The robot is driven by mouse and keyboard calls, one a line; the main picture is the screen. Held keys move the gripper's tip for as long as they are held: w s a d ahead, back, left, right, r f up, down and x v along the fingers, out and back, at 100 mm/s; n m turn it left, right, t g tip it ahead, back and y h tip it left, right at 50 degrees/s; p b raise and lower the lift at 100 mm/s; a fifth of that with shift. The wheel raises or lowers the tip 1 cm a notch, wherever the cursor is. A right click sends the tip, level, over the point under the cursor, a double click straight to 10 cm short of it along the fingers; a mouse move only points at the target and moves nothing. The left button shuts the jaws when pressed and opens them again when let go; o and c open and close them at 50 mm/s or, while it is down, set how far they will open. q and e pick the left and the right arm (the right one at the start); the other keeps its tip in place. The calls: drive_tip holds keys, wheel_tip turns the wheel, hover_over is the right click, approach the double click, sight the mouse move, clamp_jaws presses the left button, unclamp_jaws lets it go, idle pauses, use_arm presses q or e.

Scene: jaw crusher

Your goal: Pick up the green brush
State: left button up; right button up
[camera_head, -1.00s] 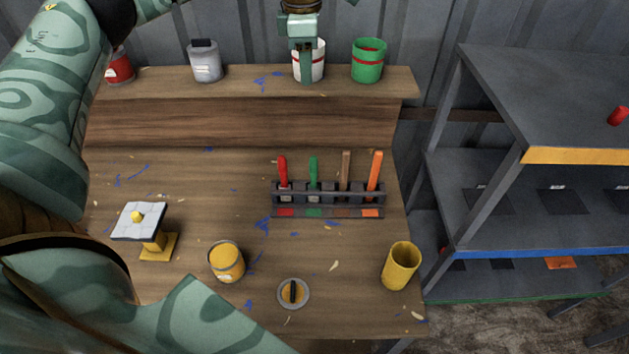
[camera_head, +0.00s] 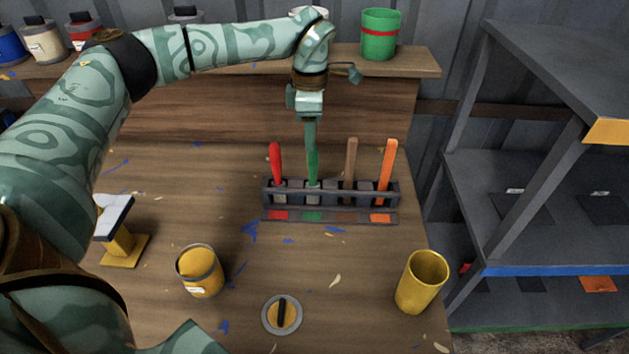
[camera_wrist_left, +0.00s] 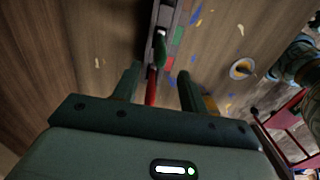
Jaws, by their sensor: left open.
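The green brush (camera_head: 313,167) stands upright in the dark brush rack (camera_head: 332,192), second from the left, above a green label. My left gripper (camera_head: 310,143) points down just above and behind its handle top, overlapping it in the head view. In the left wrist view the open fingers (camera_wrist_left: 158,76) spread apart, with the green brush (camera_wrist_left: 160,50) just beyond the tips, near the middle of the gap. The red brush handle (camera_wrist_left: 152,88) also shows between the fingers there. I cannot tell whether the fingers touch anything. My right gripper is not in view.
The red brush (camera_head: 276,162) stands close left; brown (camera_head: 350,162) and orange (camera_head: 387,165) brushes stand right. A yellow can (camera_head: 200,270), lid (camera_head: 282,314) and yellow cup (camera_head: 422,282) stand in front. A green bucket (camera_head: 380,34) stands on the shelf behind.

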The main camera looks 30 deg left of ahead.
sight(313, 162)
use_arm(q)
wheel_tip(313, 162, down, 4)
drive_tip(key=shift+r+b, duration=0.15)
drive_tip(key=shift+b, duration=0.15)
drive_tip(key=f, duration=0.1)
drive_tip(key=f+b, duration=0.1)
drive_tip(key=f, duration=0.1)
drive_tip(key=f+b, duration=0.1)
drive_tip(key=f, duration=0.1)
drive_tip(key=shift+w+d+f, duration=0.15)
drive_tip(key=shift+w, duration=0.1)
drive_tip(key=shift+s, duration=0.1)
drive_tip(key=shift+c, duration=1)
clamp_jaws()
